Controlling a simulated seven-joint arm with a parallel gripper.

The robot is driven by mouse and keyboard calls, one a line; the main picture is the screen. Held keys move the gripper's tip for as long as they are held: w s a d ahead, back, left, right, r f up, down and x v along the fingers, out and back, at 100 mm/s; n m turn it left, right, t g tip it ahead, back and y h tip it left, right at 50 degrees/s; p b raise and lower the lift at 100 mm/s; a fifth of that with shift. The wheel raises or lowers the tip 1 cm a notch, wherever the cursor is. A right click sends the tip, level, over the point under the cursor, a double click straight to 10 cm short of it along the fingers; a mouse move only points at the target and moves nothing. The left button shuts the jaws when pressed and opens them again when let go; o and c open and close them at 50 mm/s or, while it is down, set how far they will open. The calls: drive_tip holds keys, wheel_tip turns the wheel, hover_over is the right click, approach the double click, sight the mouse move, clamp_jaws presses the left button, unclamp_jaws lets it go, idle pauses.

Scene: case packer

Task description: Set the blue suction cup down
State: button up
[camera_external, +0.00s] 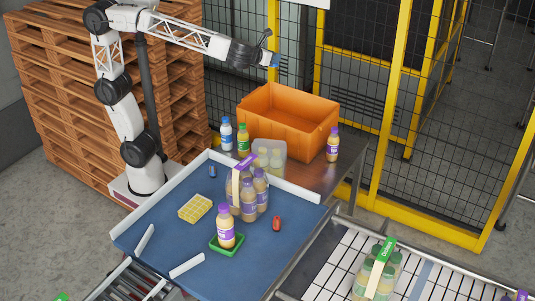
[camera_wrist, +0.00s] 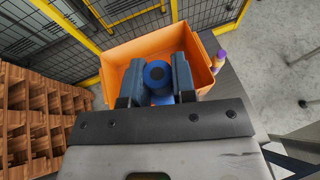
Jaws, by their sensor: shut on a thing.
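The blue suction cup (camera_wrist: 157,76) is between the two fingers of my gripper (camera_wrist: 157,84) in the wrist view, with its round dark-centred end showing. My gripper is shut on it. In the external view my gripper (camera_external: 279,63) is up at the end of the raised arm, above and behind the orange crate, and a bit of blue (camera_external: 275,60) shows at it. In the wrist view the orange crate (camera_wrist: 118,58) appears behind the fingers and the cup, which hide part of its inside.
Yellow-framed fencing stands behind.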

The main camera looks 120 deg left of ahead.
wheel_tip(320, 180, down, 29)
drive_tip(key=shift+f, duration=0.1)
wheel_tip(320, 180, down, 14)
idle(0.7)
drive_tip(key=shift+f, duration=0.1)
drive_tip(key=shift+d+f, duration=0.1)
drive_tip(key=shift+f, duration=1.7)
drive_tip(key=shift+f, duration=0.1)
drive_tip(key=o, duration=0.9)
